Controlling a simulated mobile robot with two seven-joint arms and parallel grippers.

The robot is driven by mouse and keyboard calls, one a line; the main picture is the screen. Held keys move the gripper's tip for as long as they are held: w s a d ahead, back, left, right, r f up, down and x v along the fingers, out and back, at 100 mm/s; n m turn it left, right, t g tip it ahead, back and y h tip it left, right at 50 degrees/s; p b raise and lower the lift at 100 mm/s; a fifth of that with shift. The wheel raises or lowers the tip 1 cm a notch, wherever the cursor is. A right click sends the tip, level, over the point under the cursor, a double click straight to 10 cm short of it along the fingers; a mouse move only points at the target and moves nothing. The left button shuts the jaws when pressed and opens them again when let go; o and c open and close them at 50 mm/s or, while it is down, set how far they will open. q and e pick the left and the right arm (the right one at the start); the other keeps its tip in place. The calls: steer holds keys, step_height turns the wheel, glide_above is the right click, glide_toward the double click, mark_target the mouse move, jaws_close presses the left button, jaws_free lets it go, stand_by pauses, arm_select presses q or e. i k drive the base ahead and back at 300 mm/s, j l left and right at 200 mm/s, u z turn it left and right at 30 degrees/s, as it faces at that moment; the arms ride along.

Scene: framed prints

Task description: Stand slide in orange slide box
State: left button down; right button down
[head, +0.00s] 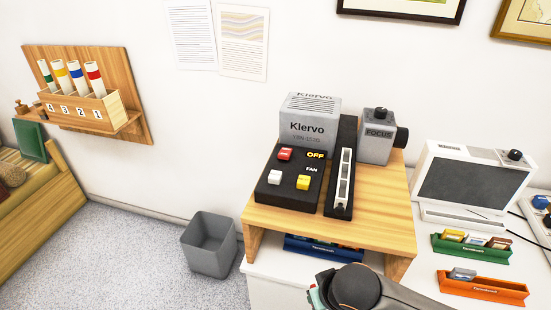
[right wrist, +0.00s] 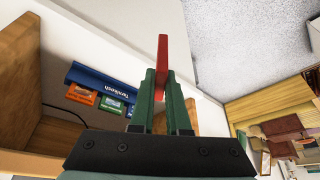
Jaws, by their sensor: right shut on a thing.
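The orange slide box (head: 484,290) is on the white surface at the lower right of the head view, with a grey-blue slide (head: 462,273) at its left end. My right gripper (right wrist: 161,77) is shut on a thin red slide (right wrist: 162,50), seen edge-on between the green fingers in the right wrist view. In the head view my right wrist hides most of this gripper and the slide, in front of the wooden stand and left of the orange box. My left gripper is not in view.
A green slide box (head: 470,251) with several slides stands behind the orange one. A blue slide box (head: 322,250) with slides is under the wooden stand (head: 385,205); it also shows in the right wrist view (right wrist: 100,84). A viewer (head: 470,180) stands behind.

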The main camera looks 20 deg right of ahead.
mark_target(498, 290)
steer(key=k+l, duration=0.1)
steer(key=l, duration=0.35)
steer(key=k+l, duration=0.15)
steer(key=l, duration=0.35)
steer(key=k+l, duration=0.1)
steer(key=l, duration=0.35)
steer(key=k+l, duration=0.1)
steer(key=l, duration=0.35)
steer(key=k+l, duration=0.15)
steer(key=l, duration=0.35)
steer(key=k+l, duration=0.1)
steer(key=l, duration=0.35)
